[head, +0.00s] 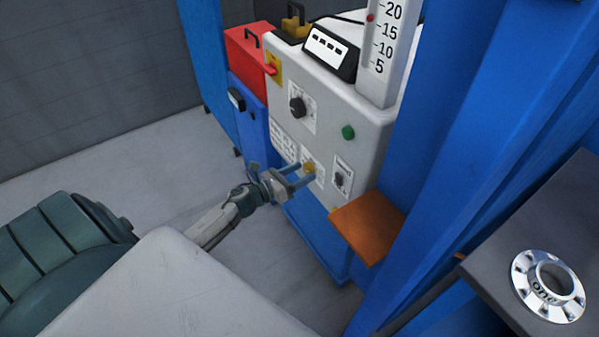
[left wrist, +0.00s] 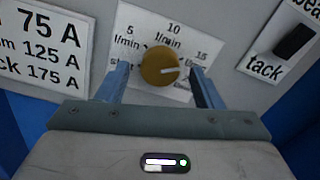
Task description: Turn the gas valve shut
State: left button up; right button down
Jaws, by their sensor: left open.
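The gas valve is a round yellow knob (left wrist: 160,67) on a white dial plate (left wrist: 172,22) marked shut, 5, 10 and 15 l/min. Its white pointer line points right, toward the 15 side. In the head view the yellow knob (head: 309,168) sits low on the grey machine front. My left gripper (left wrist: 160,85) is open, with one finger on each side of the knob. I cannot tell whether the fingers touch it. In the head view the left gripper (head: 300,176) reaches the panel from the left. My right gripper is not in view.
A black switch (head: 340,180) marked tack is right of the knob. A black dial (head: 298,107) and green button (head: 348,132) are above. An orange shelf (head: 368,227) juts out below right. A metal flange (head: 548,286) lies on a dark table (head: 500,275) at right.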

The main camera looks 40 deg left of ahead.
pick_arm(q)
jog(key=c, duration=1)
jog(key=shift+o, duration=0.2)
